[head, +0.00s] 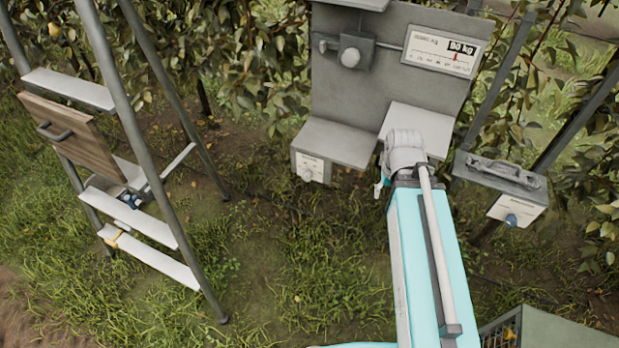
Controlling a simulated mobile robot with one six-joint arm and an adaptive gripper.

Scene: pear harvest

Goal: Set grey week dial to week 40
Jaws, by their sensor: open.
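A small grey round knob (307,174) sits on the front of a grey box at the lower left of the upright panel. It could be the grey week dial, but its white label (318,165) is too small to read, so I cannot tell its setting. My arm reaches up from the bottom of the head view, and its wrist ends in front of the panel's lower right part. The wrist is to the right of the grey knob and apart from it in the picture.
A grey box with a blue knob (512,220) stands right. A ladder with a wooden drawer front (62,132) stands left. A crate (545,333) is bottom right. Grass lies between.

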